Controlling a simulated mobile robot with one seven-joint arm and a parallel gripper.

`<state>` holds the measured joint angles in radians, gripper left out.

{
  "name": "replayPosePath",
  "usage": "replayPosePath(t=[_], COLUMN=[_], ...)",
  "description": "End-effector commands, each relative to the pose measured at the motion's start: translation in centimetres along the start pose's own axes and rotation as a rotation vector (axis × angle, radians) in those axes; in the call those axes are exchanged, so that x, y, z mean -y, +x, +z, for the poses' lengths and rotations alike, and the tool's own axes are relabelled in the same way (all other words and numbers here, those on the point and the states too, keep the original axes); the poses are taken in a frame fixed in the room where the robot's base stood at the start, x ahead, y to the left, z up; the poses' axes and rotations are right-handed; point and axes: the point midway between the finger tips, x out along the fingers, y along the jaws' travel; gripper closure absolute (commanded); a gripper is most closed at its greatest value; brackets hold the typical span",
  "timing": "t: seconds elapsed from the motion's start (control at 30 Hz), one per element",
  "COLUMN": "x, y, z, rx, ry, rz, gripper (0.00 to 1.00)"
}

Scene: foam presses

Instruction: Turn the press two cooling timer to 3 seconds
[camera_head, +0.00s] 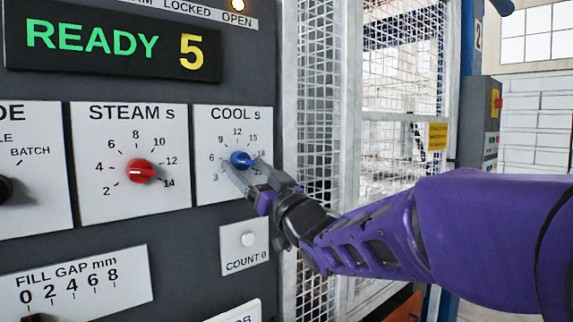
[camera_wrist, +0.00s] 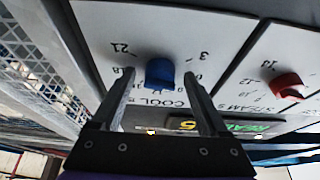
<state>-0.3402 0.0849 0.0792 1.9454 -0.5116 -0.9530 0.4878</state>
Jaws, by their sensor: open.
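The blue cooling timer knob (camera_head: 241,158) sits on the white "COOL s" dial plate (camera_head: 214,123), whose scale starts at 3 at lower left. Its pointer is not readable. My gripper (camera_head: 244,168) reaches in from the lower right with its fingers open around the knob. In the wrist view, upside down, the knob (camera_wrist: 160,73) lies between the two open fingers (camera_wrist: 158,76), with a gap on each side. Part of the dial's lower scale is hidden behind the fingers in the head view.
The red "STEAM s" knob (camera_head: 141,171) is on the plate to the left. A display (camera_head: 113,45) above reads READY 5. A white "COUNT" button (camera_head: 248,240) sits below the cooling dial. A mesh guard (camera_head: 318,110) stands to the right.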

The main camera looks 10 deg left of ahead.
Motion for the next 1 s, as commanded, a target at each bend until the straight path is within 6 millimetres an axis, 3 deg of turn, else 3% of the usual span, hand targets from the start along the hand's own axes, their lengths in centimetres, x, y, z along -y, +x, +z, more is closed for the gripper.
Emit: replayPosePath(t=[0.37, 0.8, 1.0], x=[-0.02, -0.01, -0.05], y=[-0.01, 0.0, -0.03], z=[-0.06, -0.05, 0.02], rx=[0.0, 0.0, 0.0], ry=[0.0, 0.0, -0.009], rz=[0.0, 0.0, -0.004], gripper=[0.23, 1.0, 1.0])
